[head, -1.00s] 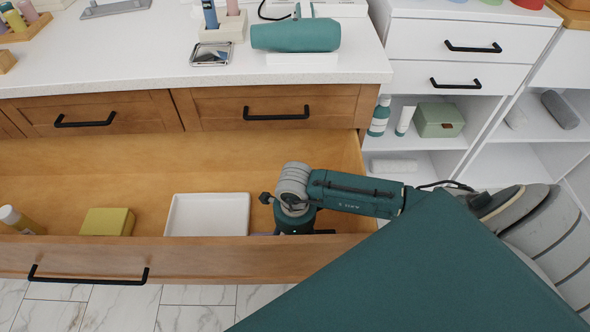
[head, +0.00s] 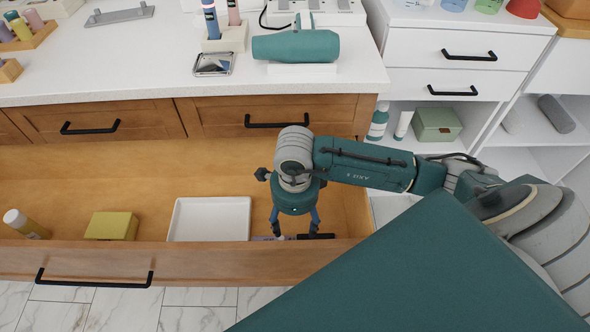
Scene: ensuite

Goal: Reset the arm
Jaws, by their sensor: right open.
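My right gripper (head: 295,226) hangs fingers-down over the right part of the open wooden drawer (head: 90,262). Its two fingers are apart with nothing held between them. Small dark and purple items (head: 275,238) lie on the drawer floor just below and behind the fingertips, partly hidden by them. My right arm (head: 365,163) reaches in from the right side of the picture. My left gripper does not show.
In the drawer are a white tray (head: 208,201), a yellow box (head: 112,225) and a bottle (head: 27,223). The counter (head: 130,60) above carries a teal hair dryer (head: 296,46) and a metal dish (head: 213,64). White shelves (head: 488,110) stand at right.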

